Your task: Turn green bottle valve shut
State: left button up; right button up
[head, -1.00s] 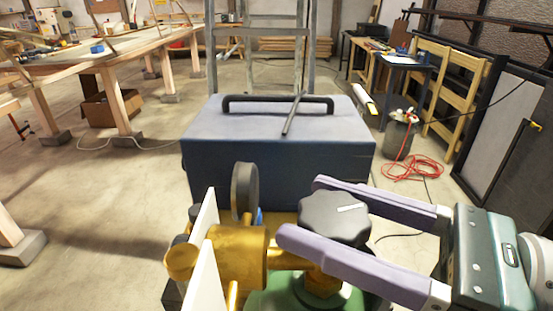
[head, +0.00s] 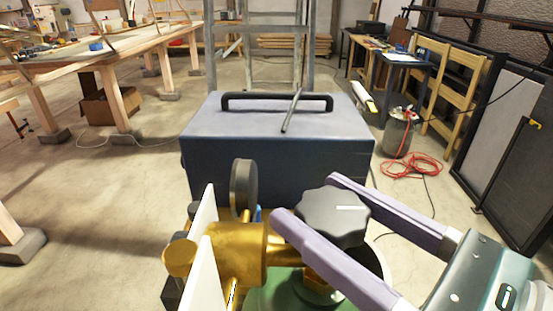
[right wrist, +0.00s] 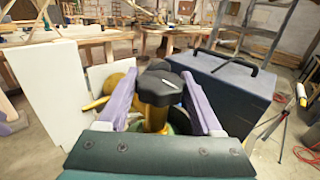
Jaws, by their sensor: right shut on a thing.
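The green bottle (head: 285,291) stands upright at the bottom of the head view, with only its rounded green top showing. On it is a brass valve (head: 240,250) with a black lobed handwheel (head: 333,217) that bears a white mark. My right gripper (head: 304,196) comes in from the right with its two lilac fingers on either side of the handwheel, shut on it. In the right wrist view the handwheel (right wrist: 160,86) sits between the fingers. My left gripper is not in view.
A round black-rimmed gauge (head: 244,187) and white plates (head: 204,245) stand just left of the valve. A dark blue box (head: 278,150) with a black handle and a grey rod on top is close behind. A red hose (head: 412,165) lies on the floor at right.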

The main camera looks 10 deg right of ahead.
jog(key=o, duration=1.4)
jog(key=shift+c, duration=0.2)
jog(key=shift+s, duration=0.1)
jog(key=shift+s+d+f+b, duration=0.2)
jog(key=shift+s+d+b, duration=0.05)
jog(key=shift+s+b, duration=0.1)
jog(key=b+v, duration=0.4)
jog(key=v, duration=0.5)
jog(key=shift+r, duration=0.15)
